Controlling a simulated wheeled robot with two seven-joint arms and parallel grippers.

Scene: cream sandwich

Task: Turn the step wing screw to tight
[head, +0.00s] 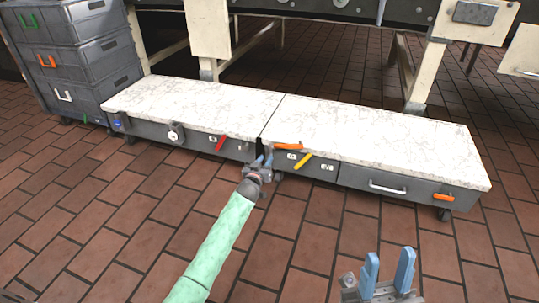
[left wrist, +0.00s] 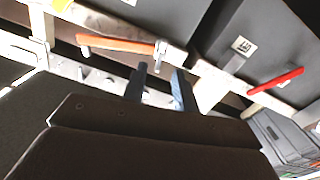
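The step is a low grey unit with two pale speckled top slabs (head: 370,140). An orange lever (head: 287,146) sits at its front by the gap between the slabs; it also shows in the left wrist view (left wrist: 115,43). I take it for the wing screw, though its shape is too small to be sure. My left gripper (head: 264,162) is at the step's front, just left of and below this lever. In the left wrist view its two fingers (left wrist: 158,76) are apart and empty, with the lever's end close beyond them. My right gripper (head: 388,265) is open and empty over the brick floor.
The step front also carries a red lever (head: 221,143), a yellow lever (head: 302,161), a round grey fitting (head: 176,133), a white handle (head: 387,188) and another orange handle (head: 443,197). Stacked grey crates (head: 85,50) stand at left. The brick floor in front is clear.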

